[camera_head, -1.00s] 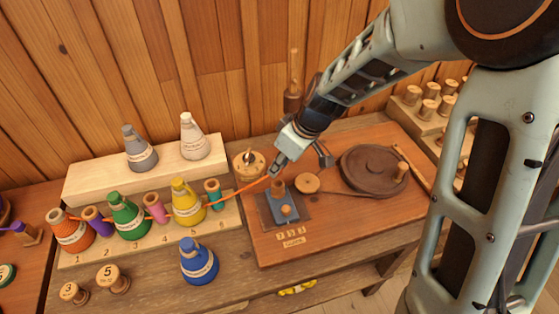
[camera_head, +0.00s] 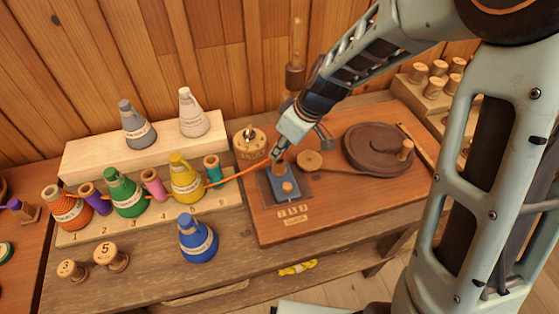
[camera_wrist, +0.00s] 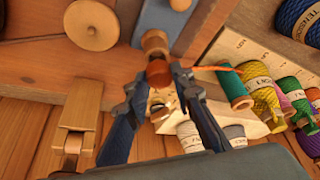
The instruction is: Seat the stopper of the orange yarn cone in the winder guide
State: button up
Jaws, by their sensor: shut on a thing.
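The orange yarn cone (camera_head: 66,210) stands at the left end of the numbered rack, over number 1. Its orange thread runs right, past the other cones, to my gripper (camera_head: 277,154). My gripper is shut on the orange-brown stopper, which shows between the fingers in the wrist view (camera_wrist: 158,73). The winder guide is a blue block (camera_head: 283,191) with a wooden socket (camera_wrist: 154,42) at its back. The stopper is close over the socket; I cannot tell whether they touch. The fingers hide part of it in the head view.
A dark round wheel (camera_head: 377,148) and a small wooden disc (camera_head: 309,160) lie right of the guide on the winder board. A wooden spool (camera_head: 249,141) stands behind left. Purple, green, pink, yellow and teal pieces fill the rack. A blue cone (camera_head: 197,239) stands in front.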

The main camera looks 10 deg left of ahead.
jog(key=shift+f+b, duration=0.85)
jog(key=shift+f, duration=0.15)
jog(key=o, duration=1.2)
jog(key=shift+r, duration=0.1)
jog(key=shift+o, duration=0.2)
notch_tip(320, 180, up, 9)
jog(key=p, duration=0.5)
